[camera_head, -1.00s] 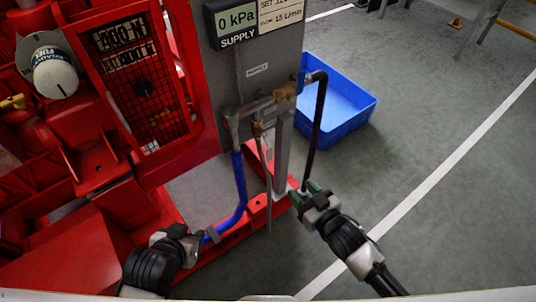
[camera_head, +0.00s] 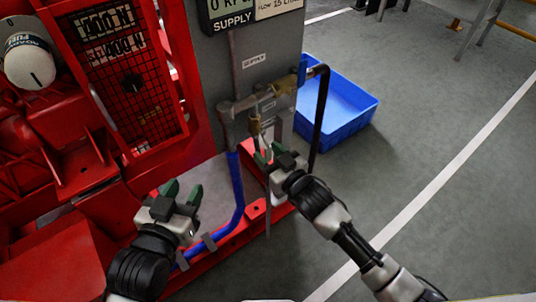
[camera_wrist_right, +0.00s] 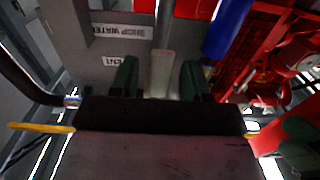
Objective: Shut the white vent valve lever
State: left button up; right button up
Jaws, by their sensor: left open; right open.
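A pale, whitish bar, which looks like the vent valve lever (camera_wrist_right: 162,72), shows between the open green fingers of my right gripper (camera_wrist_right: 158,78) in the right wrist view. I cannot tell whether the fingers touch it. In the head view my right gripper (camera_head: 270,153) is just below the small brass valve (camera_head: 254,122) on the pipe, and largely hides the lever. My left gripper (camera_head: 183,190) is open and empty, left of the blue hose.
The grey panel (camera_head: 243,85) with the supply display stands behind the pipework. The blue hose (camera_head: 237,185) runs down between my grippers. A dark bent pipe (camera_head: 320,110) and a blue crate (camera_head: 345,130) are to the right.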

jog(key=shift+w+a, duration=0.15)
jog(key=shift+w, duration=0.05)
grip_shut()
dwell(0.3)
